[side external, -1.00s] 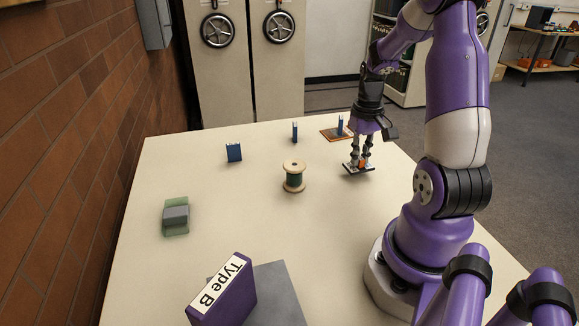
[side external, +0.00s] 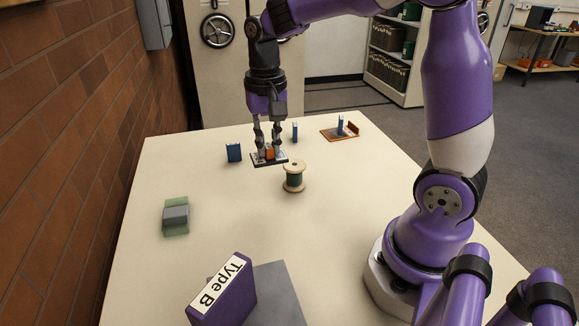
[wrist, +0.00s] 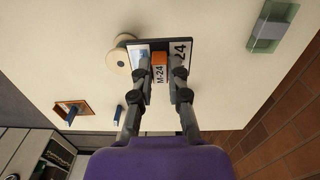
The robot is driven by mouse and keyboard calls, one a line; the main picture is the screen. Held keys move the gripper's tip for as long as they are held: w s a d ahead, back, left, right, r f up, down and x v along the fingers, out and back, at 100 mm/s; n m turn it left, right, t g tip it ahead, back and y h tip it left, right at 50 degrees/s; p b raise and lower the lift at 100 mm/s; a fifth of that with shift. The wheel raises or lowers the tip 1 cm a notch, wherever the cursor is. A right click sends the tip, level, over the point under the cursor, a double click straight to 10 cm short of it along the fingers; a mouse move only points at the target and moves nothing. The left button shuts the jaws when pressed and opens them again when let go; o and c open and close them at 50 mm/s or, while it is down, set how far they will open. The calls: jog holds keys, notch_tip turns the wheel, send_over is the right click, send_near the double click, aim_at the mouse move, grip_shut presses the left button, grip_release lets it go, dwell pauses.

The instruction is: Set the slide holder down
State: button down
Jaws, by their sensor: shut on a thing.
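The slide holder (side external: 282,158) is a flat dark plate with white labels and an orange block (wrist: 160,58) in its middle. In the wrist view the plate (wrist: 184,45) shows "M-24" lettering. My gripper (side external: 268,151) points down and is shut on the orange block from both sides. The holder is roughly level in the side view, between a blue block (side external: 234,152) and a thread spool (side external: 294,176). I cannot tell how far its underside is from the table. My fingers (wrist: 162,78) hide parts of the plate in the wrist view.
The spool (wrist: 121,56) is close beside the plate. Another blue block (side external: 295,132) and an orange-brown tray (side external: 342,135) with a blue piece stand farther back. A green-and-grey item (side external: 176,217) lies left. A purple "Type B" box (side external: 226,290) is in front. The table's centre is clear.

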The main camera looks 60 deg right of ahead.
jog(key=w+a, duration=0.4)
jog(key=a, duration=0.9)
jog(key=w+d+f, duration=0.2)
jog(key=d, duration=0.1)
jog(key=w+d+f, duration=0.2)
jog(key=d, duration=0.1)
jog(key=w+d+f, duration=0.1)
jog(key=d+f, duration=0.2)
jog(key=shift+w+f, duration=0.1)
jog(key=shift+w, duration=0.3)
jog(key=shift+d+f, duration=0.15)
jog(key=shift+f, duration=1.9)
jog(key=shift+f, duration=0.1)
jog(key=c, duration=0.9)
grip_release()
